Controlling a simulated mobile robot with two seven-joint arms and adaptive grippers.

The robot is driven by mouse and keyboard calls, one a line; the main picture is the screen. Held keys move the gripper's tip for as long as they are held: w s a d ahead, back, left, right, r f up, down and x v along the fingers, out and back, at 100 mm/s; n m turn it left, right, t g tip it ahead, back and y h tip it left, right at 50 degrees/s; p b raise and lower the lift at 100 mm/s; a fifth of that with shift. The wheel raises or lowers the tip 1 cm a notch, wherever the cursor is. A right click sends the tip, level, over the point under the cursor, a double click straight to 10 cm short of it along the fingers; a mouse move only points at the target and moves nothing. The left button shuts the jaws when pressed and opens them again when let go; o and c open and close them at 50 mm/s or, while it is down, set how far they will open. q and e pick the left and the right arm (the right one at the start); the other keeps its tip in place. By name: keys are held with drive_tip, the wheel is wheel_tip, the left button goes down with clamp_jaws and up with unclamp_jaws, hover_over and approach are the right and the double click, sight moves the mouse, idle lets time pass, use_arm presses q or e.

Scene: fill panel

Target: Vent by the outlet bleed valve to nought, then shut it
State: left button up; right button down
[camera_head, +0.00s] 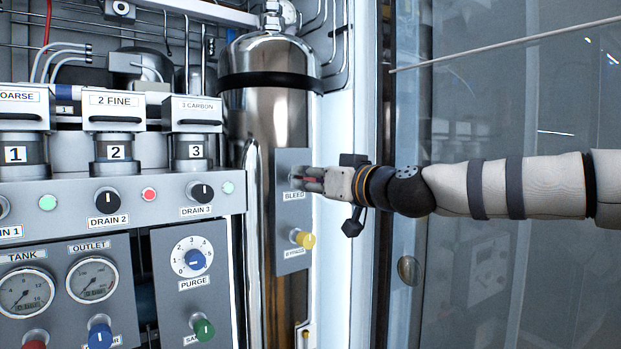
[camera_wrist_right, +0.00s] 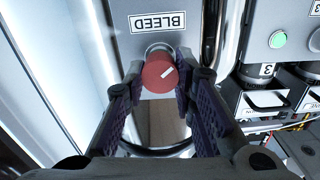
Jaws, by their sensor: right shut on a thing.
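My right gripper (camera_head: 314,181) reaches in from the right to the BLEED valve on the grey plate (camera_head: 292,220) in front of the steel cylinder. In the right wrist view, the red bleed knob (camera_wrist_right: 160,72) with a slanted white mark sits between the fingertips of my right gripper (camera_wrist_right: 158,78), which is shut on it. The BLEED label (camera_wrist_right: 158,22) shows upside down there. In the head view the fingers mostly hide the knob. The OUTLET gauge (camera_head: 92,279) is at the lower left; its needle is too small to read surely. My left gripper is out of view.
A yellow BYPASS knob (camera_head: 303,239) sticks out just below the bleed valve. The TANK gauge (camera_head: 26,291), PURGE dial (camera_head: 192,258) and a green knob (camera_head: 204,329) are on the left panels. A glass door (camera_head: 480,260) stands at the right, behind my arm.

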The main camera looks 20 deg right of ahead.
drive_tip(key=m, duration=0.3)
drive_tip(key=m+p, duration=0.1)
drive_tip(key=m, duration=0.3)
drive_tip(key=shift+f, duration=0.1)
drive_tip(key=m, duration=0.6)
drive_tip(key=shift+d+f, duration=0.1)
drive_tip(key=shift+f, duration=0.05)
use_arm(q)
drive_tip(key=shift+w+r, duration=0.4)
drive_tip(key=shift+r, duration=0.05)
use_arm(e)
drive_tip(key=shift+f+m, duration=0.1)
drive_tip(key=shift+m, duration=6.3)
